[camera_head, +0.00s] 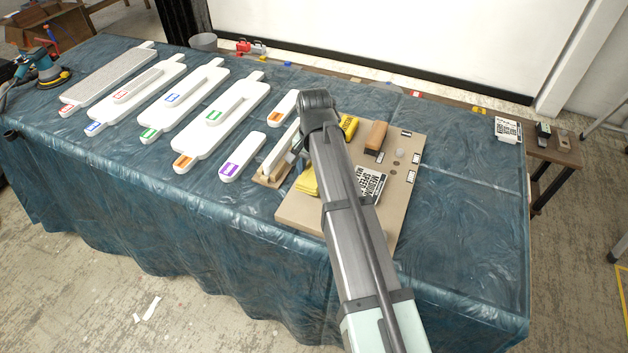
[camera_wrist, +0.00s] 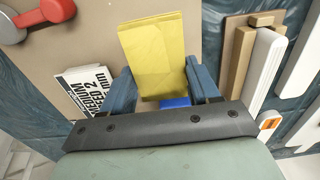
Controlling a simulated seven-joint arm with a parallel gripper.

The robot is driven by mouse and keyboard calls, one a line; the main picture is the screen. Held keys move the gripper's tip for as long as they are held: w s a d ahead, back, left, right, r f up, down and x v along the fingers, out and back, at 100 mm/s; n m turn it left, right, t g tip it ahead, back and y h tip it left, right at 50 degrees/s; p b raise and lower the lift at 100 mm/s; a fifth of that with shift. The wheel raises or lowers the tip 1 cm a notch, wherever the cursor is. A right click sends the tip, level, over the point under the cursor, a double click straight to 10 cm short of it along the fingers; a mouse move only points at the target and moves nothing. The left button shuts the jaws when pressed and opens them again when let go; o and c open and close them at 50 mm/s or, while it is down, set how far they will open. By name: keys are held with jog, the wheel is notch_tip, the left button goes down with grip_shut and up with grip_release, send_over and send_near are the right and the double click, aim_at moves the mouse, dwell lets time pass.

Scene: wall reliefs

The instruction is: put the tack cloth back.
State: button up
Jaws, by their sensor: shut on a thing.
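The tack cloth is a folded yellow cloth (camera_wrist: 152,48). It lies between the two blue fingers of my gripper (camera_wrist: 158,70) in the wrist view, and the gripper is shut on it. In the head view the yellow cloth (camera_head: 306,183) shows at the left part of the tan board (camera_head: 300,215), partly behind my arm. My fingers are mostly hidden there. I cannot tell whether the cloth touches the board. A blue patch (camera_wrist: 176,102) shows just below the cloth in the wrist view.
On the board are a printed black-and-white card (camera_head: 371,184), a brown block (camera_head: 376,136) and a yellow item with dark markings (camera_head: 348,126). White sanding boards (camera_head: 185,100) fill the left of the blue-covered table (camera_head: 465,220). The table's right side is mostly clear.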

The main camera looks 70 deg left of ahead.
aim_at(314, 180)
jog(key=shift+f, duration=2.15)
jog(key=shift+f, duration=0.15)
jog(key=o, duration=0.9)
jog(key=shift+o, duration=0.2)
notch_tip(314, 180, up, 12)
jog(key=shift+r, duration=0.2)
